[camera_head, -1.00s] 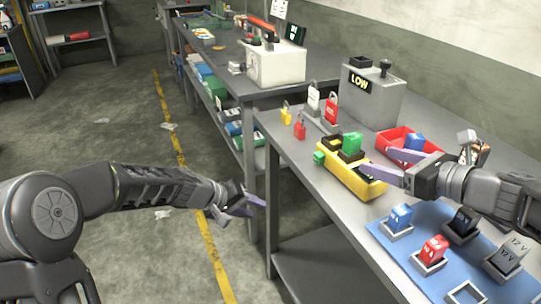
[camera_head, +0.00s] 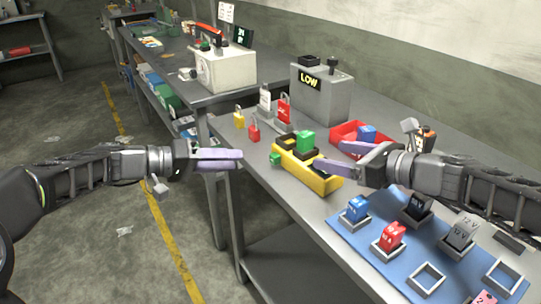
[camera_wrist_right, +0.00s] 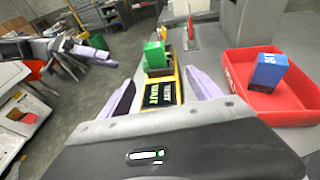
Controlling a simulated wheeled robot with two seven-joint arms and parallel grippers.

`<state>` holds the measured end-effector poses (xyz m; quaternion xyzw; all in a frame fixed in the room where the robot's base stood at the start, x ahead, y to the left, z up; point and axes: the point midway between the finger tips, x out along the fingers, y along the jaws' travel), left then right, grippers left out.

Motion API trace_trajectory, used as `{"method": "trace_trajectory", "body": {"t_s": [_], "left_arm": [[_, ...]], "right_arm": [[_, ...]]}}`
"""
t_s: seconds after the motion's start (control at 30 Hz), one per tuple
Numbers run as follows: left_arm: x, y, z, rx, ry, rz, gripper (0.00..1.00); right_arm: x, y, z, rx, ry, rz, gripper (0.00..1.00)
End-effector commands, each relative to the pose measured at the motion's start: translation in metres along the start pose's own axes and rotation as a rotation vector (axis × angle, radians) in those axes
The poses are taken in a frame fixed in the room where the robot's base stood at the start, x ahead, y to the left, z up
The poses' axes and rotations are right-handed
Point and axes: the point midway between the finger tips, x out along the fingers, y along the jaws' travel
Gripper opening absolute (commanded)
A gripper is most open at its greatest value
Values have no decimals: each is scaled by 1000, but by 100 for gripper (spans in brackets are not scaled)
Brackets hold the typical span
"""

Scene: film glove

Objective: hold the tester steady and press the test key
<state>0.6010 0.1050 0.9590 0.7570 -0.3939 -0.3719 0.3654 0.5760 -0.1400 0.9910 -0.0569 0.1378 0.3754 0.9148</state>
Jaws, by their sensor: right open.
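The yellow tester (camera_head: 300,173) lies on the bench with a green block (camera_head: 306,141) standing in it. A small green key (camera_head: 275,159) sticks out at its left side. My right gripper (camera_head: 340,157) is open at the tester's near end. In the right wrist view the tester's dark lettered screen (camera_wrist_right: 159,93) shows between the open fingers; I cannot tell whether they touch it. My left gripper (camera_head: 240,159) is left of the tester, apart from the green key. Its fingers look close together, but whether they meet is unclear.
A red bin (camera_head: 345,133) with a blue block (camera_head: 367,134) stands behind my right gripper. A blue mat (camera_head: 350,240) holds several blocks in sockets. A grey box marked LOW (camera_head: 325,95) and padlocks (camera_head: 254,132) stand further back. Open floor lies left of the bench.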

Motion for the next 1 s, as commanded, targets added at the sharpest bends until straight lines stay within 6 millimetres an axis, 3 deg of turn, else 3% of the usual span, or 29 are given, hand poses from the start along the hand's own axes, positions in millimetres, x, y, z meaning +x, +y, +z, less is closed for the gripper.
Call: {"method": "trace_trajectory", "body": {"t_s": [0.53,0.9,1.0], "left_arm": [[0,0,0,-1,0,-1,36],[0,0,0,-1,0,-1,36],[0,0,0,-1,0,-1,36]], "right_arm": [[69,1,-1,0,2,2,74],[74,0,0,0,0,0,74],[74,0,0,0,0,0,66]]}}
